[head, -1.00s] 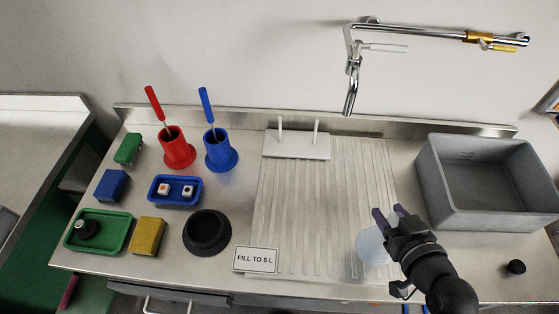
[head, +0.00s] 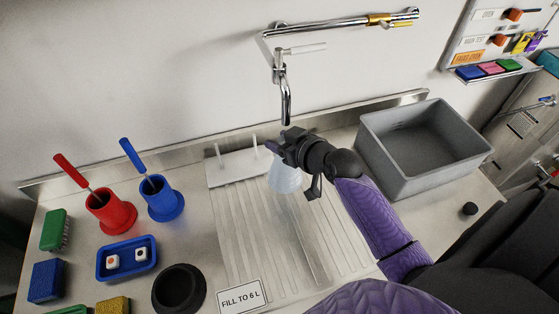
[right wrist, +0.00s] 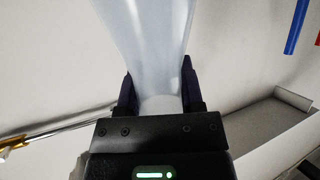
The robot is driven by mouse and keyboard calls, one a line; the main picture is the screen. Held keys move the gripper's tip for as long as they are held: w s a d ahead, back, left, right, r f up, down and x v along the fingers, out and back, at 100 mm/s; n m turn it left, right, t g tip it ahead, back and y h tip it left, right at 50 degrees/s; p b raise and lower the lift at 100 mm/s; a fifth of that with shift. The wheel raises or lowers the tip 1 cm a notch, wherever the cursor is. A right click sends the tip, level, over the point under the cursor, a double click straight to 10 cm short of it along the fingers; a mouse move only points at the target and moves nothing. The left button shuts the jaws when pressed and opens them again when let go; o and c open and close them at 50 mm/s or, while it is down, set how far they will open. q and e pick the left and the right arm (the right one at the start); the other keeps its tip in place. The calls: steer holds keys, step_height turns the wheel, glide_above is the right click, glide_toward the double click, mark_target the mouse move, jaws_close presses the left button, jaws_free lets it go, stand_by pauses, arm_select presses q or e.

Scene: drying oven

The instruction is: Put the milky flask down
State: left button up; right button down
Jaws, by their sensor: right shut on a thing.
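The milky flask (head: 284,178) is a pale, translucent vessel below my right gripper (head: 280,149) in the head view. My right gripper is shut on its neck. In the right wrist view the flask's body (right wrist: 148,35) fills the top middle and its neck sits between the dark fingers (right wrist: 160,100). The flask is over the back part of the ribbed drainboard (head: 245,235), beside the white peg board (head: 232,167). I cannot tell whether its base touches the surface. My left gripper is not in view.
The tap (head: 285,95) hangs just above my right gripper. A grey basin (head: 425,150) stands to the right. Red (head: 110,215) and blue (head: 163,200) holders with brushes, a blue tray (head: 127,260) and a black ring (head: 179,289) are left. The front drainboard is clear around the sign (head: 241,297).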

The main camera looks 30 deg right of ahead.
mark_target(280, 160)
step_height(280, 160, down, 3)
steer(key=shift+s+b, duration=0.1)
steer(key=shift+b, duration=0.4)
steer(key=f, duration=0.1)
steer(key=f+b, duration=0.2)
steer(key=f, duration=0.1)
steer(key=shift+w+f, duration=0.1)
steer(key=shift+w, duration=0.3)
steer(key=shift+c, duration=1.1)
jaws_free()
steer(key=p+v, duration=0.2)
steer(key=v, duration=1)
